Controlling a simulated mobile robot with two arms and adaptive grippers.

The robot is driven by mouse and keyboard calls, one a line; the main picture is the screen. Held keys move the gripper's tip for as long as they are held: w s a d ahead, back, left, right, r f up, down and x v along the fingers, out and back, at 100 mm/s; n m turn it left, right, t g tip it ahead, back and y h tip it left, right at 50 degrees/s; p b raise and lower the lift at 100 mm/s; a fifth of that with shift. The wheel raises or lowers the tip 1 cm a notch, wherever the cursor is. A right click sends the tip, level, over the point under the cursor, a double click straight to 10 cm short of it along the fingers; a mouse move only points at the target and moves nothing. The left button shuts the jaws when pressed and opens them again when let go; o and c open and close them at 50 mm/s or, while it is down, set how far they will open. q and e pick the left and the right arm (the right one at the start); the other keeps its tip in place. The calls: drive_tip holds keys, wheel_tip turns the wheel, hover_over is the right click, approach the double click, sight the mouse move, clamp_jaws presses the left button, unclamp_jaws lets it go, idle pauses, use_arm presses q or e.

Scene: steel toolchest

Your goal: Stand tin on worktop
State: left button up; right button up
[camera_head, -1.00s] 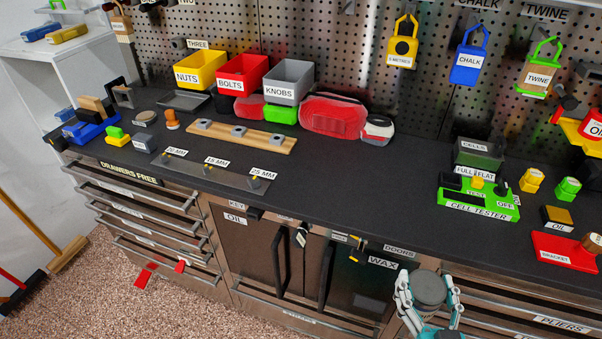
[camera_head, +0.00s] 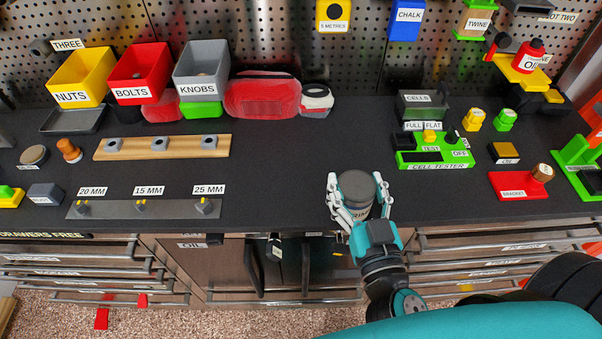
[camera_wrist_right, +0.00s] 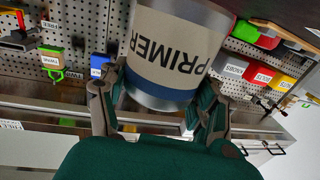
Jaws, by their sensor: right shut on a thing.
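A grey tin with a dark lid (camera_head: 356,186) is gripped between the fingers of my right gripper (camera_head: 358,200). In the right wrist view the tin (camera_wrist_right: 177,50) shows a PRIMER label, upside down in the picture, with a finger on each side. The tin appears upright at the front edge of the dark worktop (camera_head: 275,180). I cannot tell whether its base touches the worktop, because the gripper hides it. My left gripper is not in view.
The worktop left of the tin is clear as far as the 25 MM label (camera_head: 209,189). The green cell tester (camera_head: 432,158) stands to the right, and a red bracket holder (camera_head: 517,188) beyond it. A red bag (camera_head: 262,97) and several bins line the back.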

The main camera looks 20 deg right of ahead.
drive_tip(key=w+a+f, duration=0.1)
drive_tip(key=w+a, duration=0.1)
drive_tip(key=w, duration=0.1)
drive_tip(key=w+a+f, duration=0.2)
drive_tip(key=w, duration=0.1)
drive_tip(key=w+a+f+p, duration=0.1)
drive_tip(key=w+a+f, duration=0.1)
drive_tip(key=w, duration=0.1)
drive_tip(key=shift+w+a, duration=0.35)
drive_tip(key=shift+w, duration=0.05)
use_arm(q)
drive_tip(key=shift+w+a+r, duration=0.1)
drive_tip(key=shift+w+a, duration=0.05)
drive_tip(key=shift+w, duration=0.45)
use_arm(e)
drive_tip(key=shift+f, duration=0.1)
drive_tip(key=o, duration=1.5)
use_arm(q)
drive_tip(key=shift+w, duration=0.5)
